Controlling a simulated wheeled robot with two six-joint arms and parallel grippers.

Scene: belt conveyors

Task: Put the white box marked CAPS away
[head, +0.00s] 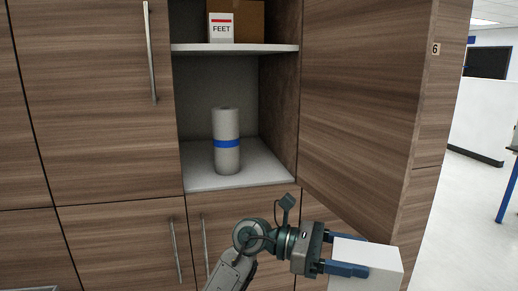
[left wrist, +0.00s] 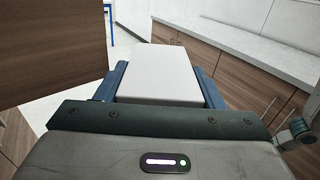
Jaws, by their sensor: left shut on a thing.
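A plain white box (head: 364,264) is held between the blue fingers of my left gripper (head: 346,254), at the lower right of the head view, in front of the open cupboard door. In the left wrist view the white box (left wrist: 158,75) sits between the fingers of the left gripper (left wrist: 160,92). No CAPS marking shows on its visible faces. The open cupboard (head: 262,172) has a lower shelf and an upper shelf (head: 235,48). My right gripper is not in view.
A grey roll with a blue band (head: 227,158) stands on the lower shelf, with free room on both sides. A box marked FEET (head: 221,33) and a brown carton (head: 250,20) stand on the upper shelf. The open wooden door (head: 372,90), marked 6, stands to the right.

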